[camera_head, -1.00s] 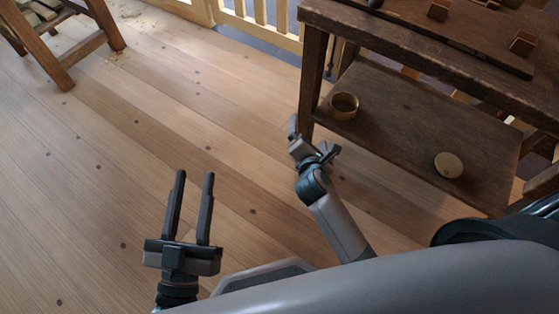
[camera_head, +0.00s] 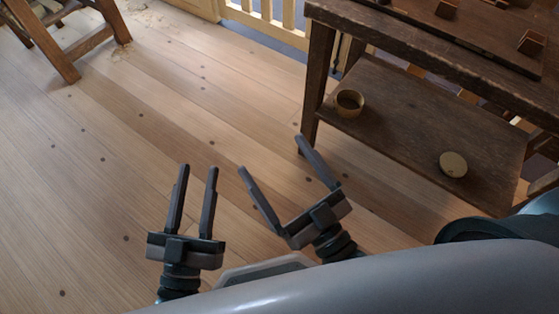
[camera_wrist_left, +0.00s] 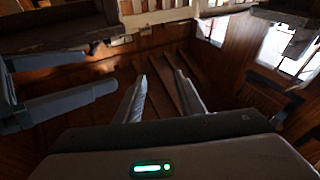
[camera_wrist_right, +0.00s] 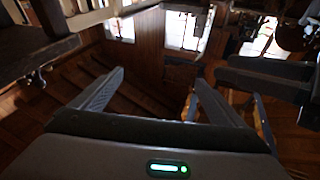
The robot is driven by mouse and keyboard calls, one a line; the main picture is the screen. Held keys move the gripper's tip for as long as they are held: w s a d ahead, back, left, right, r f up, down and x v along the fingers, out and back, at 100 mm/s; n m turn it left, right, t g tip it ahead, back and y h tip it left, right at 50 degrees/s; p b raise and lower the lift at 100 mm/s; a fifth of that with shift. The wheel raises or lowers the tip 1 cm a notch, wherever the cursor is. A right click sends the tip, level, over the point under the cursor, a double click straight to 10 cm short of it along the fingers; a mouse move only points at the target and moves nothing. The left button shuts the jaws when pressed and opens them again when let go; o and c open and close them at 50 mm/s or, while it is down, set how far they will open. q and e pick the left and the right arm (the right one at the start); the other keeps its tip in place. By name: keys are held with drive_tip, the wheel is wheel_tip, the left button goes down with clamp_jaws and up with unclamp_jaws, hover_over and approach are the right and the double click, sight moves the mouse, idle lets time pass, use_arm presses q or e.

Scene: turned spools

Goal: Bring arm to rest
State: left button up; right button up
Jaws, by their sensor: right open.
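My left gripper (camera_head: 191,200) is open and empty above the floorboards in the head view, its fingers pointing away from my body. Its fingers (camera_wrist_left: 163,95) also stand apart with nothing between them in the left wrist view. My right gripper (camera_head: 275,165) is open and empty just to the right of the left one, tilted towards the upper left. In the right wrist view its fingers (camera_wrist_right: 152,95) are spread wide with nothing between them. The two grippers are close side by side and do not touch.
A dark wooden workbench (camera_head: 420,42) stands at the right, with blocks (camera_head: 532,42) on top. Its lower shelf (camera_head: 400,115) bears a brass ring-like bowl (camera_head: 349,103) and a round disc (camera_head: 453,164). A wooden stand (camera_head: 70,40) is at the upper left. The floor (camera_head: 120,140) between is clear.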

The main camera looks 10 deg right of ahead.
use_arm(q)
drive_tip(key=shift+f, duration=0.15)
use_arm(e)
drive_tip(key=shift+f, duration=0.1)
